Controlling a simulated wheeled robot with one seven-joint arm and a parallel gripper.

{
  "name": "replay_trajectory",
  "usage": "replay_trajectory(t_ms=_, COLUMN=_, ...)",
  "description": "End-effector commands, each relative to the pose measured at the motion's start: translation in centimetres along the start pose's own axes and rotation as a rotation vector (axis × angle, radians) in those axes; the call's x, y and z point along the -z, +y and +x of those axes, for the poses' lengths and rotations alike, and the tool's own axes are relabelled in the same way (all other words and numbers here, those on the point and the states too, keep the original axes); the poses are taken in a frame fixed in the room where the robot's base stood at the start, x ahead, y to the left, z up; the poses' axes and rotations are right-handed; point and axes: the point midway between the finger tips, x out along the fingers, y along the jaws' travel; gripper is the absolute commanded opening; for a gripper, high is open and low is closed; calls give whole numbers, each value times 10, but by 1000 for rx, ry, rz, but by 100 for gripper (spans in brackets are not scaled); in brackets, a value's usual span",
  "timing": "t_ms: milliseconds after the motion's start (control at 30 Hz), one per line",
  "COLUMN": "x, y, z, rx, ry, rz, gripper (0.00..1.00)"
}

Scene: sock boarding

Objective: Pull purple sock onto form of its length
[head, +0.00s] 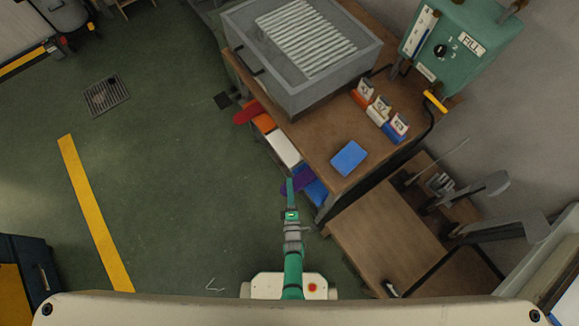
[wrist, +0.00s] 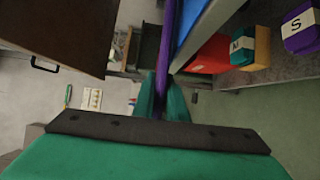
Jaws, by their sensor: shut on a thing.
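The purple sock (wrist: 165,40) shows in the wrist view as a narrow upright strip between my green fingers. My gripper (wrist: 165,105) is shut on it. In the head view my gripper (head: 290,186) is at the near left edge of the brown table, with purple cloth (head: 303,177) around its tips. How far the sock hangs is hidden. Grey paddle-shaped pieces, possibly the forms, stand on arms at the right (head: 487,185) and lower right (head: 526,222) in the head view; I cannot read their lengths.
Red (head: 247,112), white (head: 284,150) and blue (head: 316,192) pieces line the table's left edge. A grey tray (head: 268,82) and a blue block (head: 349,158) are on the table. A purple block marked S (wrist: 300,30) shows in the wrist view. The green floor at left is mostly clear.

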Motion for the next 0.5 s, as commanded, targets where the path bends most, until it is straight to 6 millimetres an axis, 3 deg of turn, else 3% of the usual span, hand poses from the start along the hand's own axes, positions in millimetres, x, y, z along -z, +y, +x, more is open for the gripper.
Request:
replay_trajectory(t_ms=467, x=0, y=-5, z=1, rx=-1, ry=0, rz=0, gripper=0)
replay_trajectory(t_ms=500, x=0, y=-5, z=0, rx=-1, ry=0, rz=0, gripper=19)
